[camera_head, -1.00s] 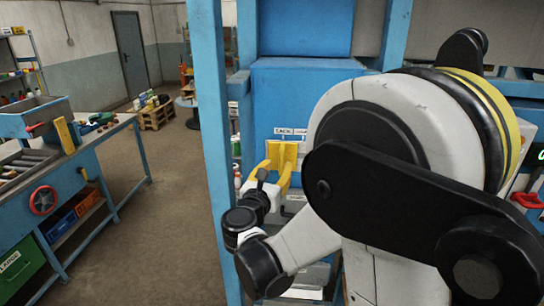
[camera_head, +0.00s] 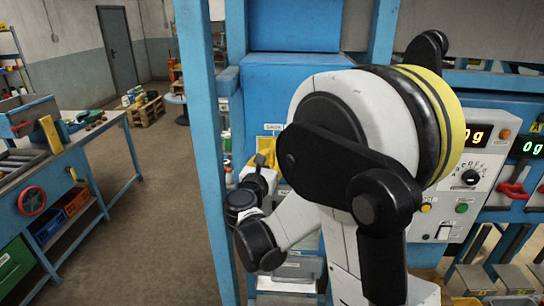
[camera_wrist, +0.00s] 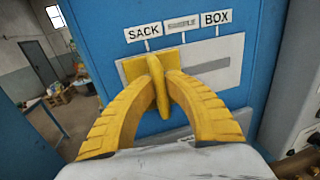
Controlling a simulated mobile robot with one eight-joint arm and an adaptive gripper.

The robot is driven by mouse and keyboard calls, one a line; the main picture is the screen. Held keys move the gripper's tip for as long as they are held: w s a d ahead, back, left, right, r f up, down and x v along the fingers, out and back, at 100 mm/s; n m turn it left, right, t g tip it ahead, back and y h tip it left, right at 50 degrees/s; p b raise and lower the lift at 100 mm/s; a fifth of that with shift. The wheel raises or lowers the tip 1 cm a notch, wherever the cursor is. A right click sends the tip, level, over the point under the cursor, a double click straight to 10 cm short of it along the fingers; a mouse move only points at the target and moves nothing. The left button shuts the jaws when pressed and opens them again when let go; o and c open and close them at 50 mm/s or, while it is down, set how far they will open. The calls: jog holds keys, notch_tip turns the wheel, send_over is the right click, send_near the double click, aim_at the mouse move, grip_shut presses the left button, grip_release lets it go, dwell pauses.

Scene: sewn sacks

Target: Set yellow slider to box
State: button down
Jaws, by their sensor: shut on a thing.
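The yellow slider (camera_wrist: 156,68) is a plate with an upright fin on a blue panel (camera_wrist: 228,80). In the wrist view it sits at the left part of a pale slot plate, below the SACK label (camera_wrist: 143,33) and left of the BOX label (camera_wrist: 215,18). A middle label is too blurred to read. My gripper (camera_wrist: 161,78) has its two yellow fingers shut on the slider's fin, one on each side.
A blue frame post (camera_head: 207,140) stands just left of my arm. A control panel (camera_head: 470,170) with a dial and displays stands at right. A blue workbench (camera_head: 50,165) is at far left, with open floor (camera_head: 150,220) between.

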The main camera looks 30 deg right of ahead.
jog(key=s+d+b, duration=0.2)
jog(key=s+d, duration=0.5)
jog(key=d, duration=0.3)
jog(key=c, duration=1.4)
grip_release()
jog(key=shift+d, duration=0.1)
jog(key=shift+s+d, duration=0.1)
jog(key=shift+a, duration=0.2)
jog(key=v, duration=1.1)
jog(key=shift+s+a, duration=0.25)
